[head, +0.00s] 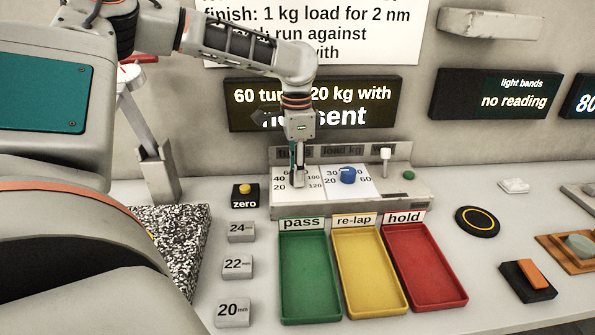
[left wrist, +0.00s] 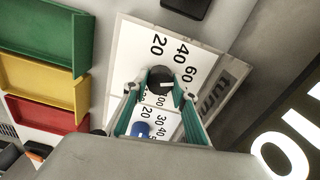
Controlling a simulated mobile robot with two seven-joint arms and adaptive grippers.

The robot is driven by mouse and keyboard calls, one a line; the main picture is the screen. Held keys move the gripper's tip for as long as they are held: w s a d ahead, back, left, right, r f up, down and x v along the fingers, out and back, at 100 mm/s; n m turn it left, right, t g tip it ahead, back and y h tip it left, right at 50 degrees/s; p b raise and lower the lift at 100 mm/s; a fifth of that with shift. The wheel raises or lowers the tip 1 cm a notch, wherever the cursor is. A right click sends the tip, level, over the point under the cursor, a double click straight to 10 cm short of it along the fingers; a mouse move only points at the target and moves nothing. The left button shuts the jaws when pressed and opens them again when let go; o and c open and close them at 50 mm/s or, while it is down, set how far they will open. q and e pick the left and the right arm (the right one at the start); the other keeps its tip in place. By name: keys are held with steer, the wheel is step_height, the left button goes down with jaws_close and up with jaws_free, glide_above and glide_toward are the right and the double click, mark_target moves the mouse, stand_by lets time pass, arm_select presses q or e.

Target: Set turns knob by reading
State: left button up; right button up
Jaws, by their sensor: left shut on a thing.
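The turns knob (left wrist: 159,76) is a dark round knob on a white dial plate (left wrist: 137,48) with printed numbers. In the head view my left gripper (head: 299,178) reaches down over the dial and mostly hides the knob. In the left wrist view the fingers (left wrist: 156,90) sit on both sides of the knob, shut on it. A small pale mark shows on the knob; its exact reading is unclear. The blue load knob (head: 348,175) sits just right of it. A dark display (head: 245,117) reads 60 turns and 20 kg, partly hidden by my arm. My right gripper is not in view.
The panel also has a white lever (head: 385,154) and a green button (head: 408,175). Green pass (head: 283,290), yellow re-lap (head: 344,285) and red hold (head: 401,280) trays stand in front. Left are the zero button (head: 245,191) and several marked blocks. Another display (head: 494,97) shows no reading.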

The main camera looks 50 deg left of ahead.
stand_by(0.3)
arm_select(q)
steer(key=o, duration=1.1)
step_height(320, 180, up, 12)
steer(key=shift+s+f, duration=0.1)
stand_by(0.3)
